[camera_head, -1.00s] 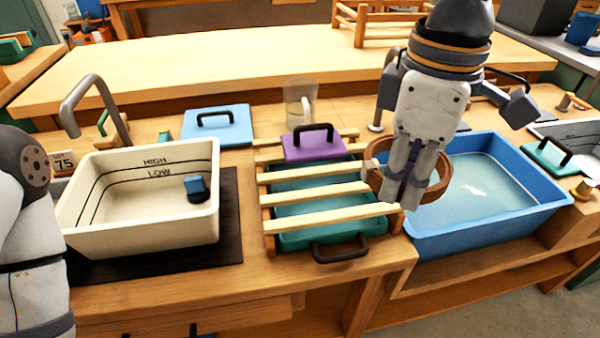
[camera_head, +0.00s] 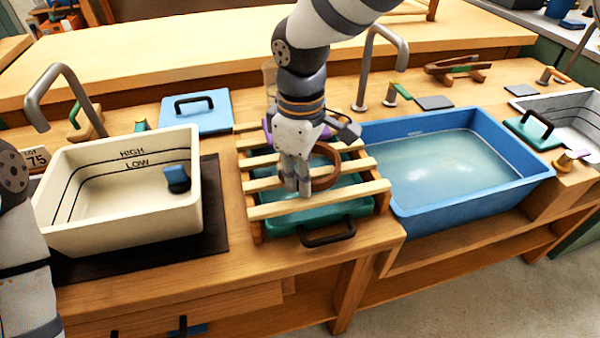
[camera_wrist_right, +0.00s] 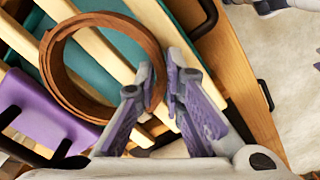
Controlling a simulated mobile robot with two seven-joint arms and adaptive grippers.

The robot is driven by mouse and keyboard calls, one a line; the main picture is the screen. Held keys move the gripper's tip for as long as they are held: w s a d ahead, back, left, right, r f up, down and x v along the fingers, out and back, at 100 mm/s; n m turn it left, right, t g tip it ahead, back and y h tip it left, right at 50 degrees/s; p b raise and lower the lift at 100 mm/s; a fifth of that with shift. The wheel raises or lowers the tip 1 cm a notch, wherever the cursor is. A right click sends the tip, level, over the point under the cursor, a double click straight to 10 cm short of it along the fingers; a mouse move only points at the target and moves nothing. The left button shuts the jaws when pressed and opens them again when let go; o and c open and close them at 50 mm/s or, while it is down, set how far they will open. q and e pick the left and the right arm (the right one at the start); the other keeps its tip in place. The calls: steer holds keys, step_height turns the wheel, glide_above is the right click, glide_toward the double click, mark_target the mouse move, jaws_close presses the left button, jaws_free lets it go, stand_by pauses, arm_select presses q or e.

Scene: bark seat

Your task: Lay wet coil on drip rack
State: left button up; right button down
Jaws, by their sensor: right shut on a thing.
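A brown bark coil (camera_head: 352,164), a round open band, is over the right part of the wooden slatted drip rack (camera_head: 281,208). It also shows in the right wrist view (camera_wrist_right: 54,67), with slats behind it. My right gripper (camera_head: 300,188) points down over the rack, shut on the coil's wall at its left side; its fingers (camera_wrist_right: 165,95) straddle that wall in the right wrist view. I cannot tell whether the coil touches the slats. A teal tray (camera_head: 348,208) lies under the rack. My left gripper is out of view; part of my left arm shows at the left edge.
A blue tub of water (camera_head: 480,200) stands right of the rack, a cream basin (camera_head: 185,222) left of it. A purple lidded piece (camera_wrist_right: 45,112) is at the rack's back, mostly hidden by my arm. A blue board (camera_head: 197,112) lies behind.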

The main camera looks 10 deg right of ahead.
steer(key=shift+r, duration=0.15)
steer(key=c, duration=2.1)
jaws_free()
steer(key=shift+f, duration=0.2)
steer(key=o, duration=0.4)
step_height(320, 180, up, 12)
steer(key=shift+r, duration=0.2)
